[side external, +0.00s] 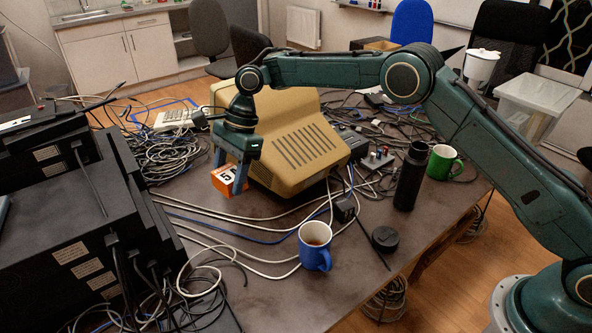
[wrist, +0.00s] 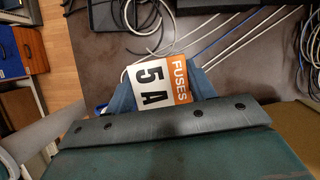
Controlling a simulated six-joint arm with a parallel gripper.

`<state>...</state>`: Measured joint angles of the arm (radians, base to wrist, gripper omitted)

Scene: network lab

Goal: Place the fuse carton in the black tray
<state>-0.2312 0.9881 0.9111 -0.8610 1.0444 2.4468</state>
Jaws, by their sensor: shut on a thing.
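The fuse carton (side external: 226,181) is a small orange and white box. In the wrist view the carton (wrist: 158,80) shows its label, "FUSES 5 A". My gripper (side external: 231,178) is shut on it, one blue-grey finger on each side. The carton is upright beside the beige monitor, low over the table; I cannot tell whether it touches the table. In the wrist view my gripper (wrist: 163,92) is partly hidden behind its own dark body.
A beige monitor (side external: 300,150) stands right beside my gripper. Black equipment (side external: 60,225) fills the left. Loose cables (side external: 165,150) cross the table. A blue mug (side external: 315,250), a black bottle (side external: 410,178) and a green mug (side external: 443,162) stand to the right.

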